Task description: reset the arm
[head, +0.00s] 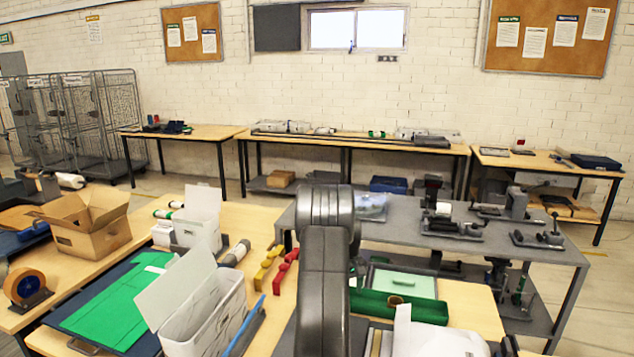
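My grey arm (325,270) rises through the lower middle of the head view and bends at a thick joint near the grey table. My gripper cannot be made out; no fingers show. The arm hides part of the bench and of the grey table behind it. A blurred pale patch (371,207) shows just right of the arm's top joint; I cannot tell what it is.
Left of the arm are a white bin (205,310), a green sheet (120,305), an open cardboard box (85,225) and a tape roll (27,287). Wire cages (75,120) stand far left.

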